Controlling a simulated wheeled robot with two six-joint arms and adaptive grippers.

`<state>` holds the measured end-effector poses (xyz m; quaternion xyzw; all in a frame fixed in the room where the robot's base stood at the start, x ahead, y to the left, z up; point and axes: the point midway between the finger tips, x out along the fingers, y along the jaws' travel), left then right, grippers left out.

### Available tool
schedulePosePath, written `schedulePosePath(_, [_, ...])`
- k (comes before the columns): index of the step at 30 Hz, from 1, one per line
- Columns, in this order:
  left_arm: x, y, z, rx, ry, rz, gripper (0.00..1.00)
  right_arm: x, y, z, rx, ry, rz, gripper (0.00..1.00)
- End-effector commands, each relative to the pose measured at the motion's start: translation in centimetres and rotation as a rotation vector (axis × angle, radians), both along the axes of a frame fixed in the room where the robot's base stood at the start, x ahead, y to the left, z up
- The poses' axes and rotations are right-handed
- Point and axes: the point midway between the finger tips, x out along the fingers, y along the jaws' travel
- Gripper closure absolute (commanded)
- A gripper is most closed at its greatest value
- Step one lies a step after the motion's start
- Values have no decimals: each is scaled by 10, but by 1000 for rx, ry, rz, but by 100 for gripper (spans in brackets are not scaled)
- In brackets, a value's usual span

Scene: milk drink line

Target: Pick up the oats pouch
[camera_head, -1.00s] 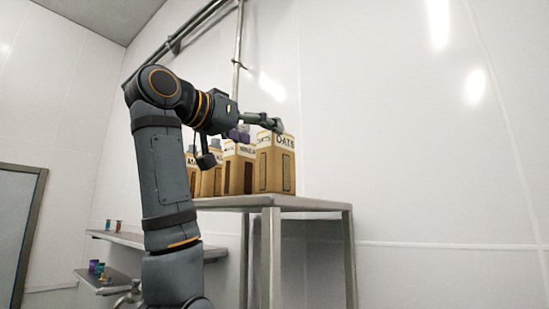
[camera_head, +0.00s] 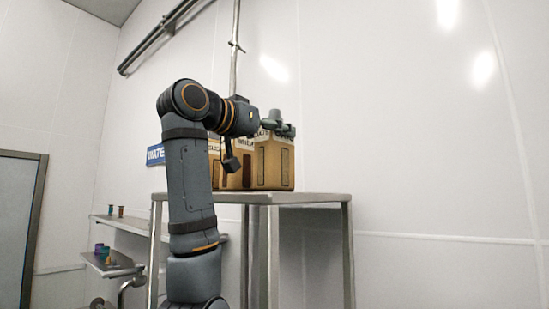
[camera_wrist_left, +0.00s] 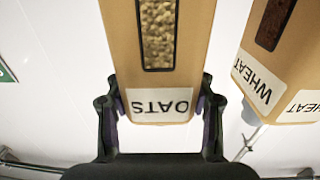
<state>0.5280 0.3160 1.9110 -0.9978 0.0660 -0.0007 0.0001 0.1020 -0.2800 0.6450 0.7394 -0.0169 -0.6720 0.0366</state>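In the left wrist view the oats pouch (camera_wrist_left: 157,103) shows upside down between the two fingers (camera_wrist_left: 160,108). The fingers are apart, one on each side of it, close to its edges. I see no clear grip. My right gripper is not in view.
The wheat pouch (camera_wrist_left: 268,62) stands close beside the oats pouch. Other tan pouches are partly hidden behind my left arm. A blue sign (camera_head: 155,154) is on the left. Lower shelves (camera_head: 110,265) hold small coloured items. The wall right of the table is clear.

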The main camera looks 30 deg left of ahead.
Motion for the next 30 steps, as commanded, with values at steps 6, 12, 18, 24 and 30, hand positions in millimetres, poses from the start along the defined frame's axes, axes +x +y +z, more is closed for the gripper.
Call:
schedulePosePath(6, [0,0,0,0,1,0,83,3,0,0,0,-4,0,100])
schedulePosePath(12, [0,0,0,0,1,0,100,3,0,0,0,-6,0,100])
schedulePosePath(18, [-1,0,1,1,-2,0,100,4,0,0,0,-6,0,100])
schedulePosePath(24, [-1,0,10,-2,-4,-2,100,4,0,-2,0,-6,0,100])
schedulePosePath(30, [-2,-1,45,-3,-5,-3,100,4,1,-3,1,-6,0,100])
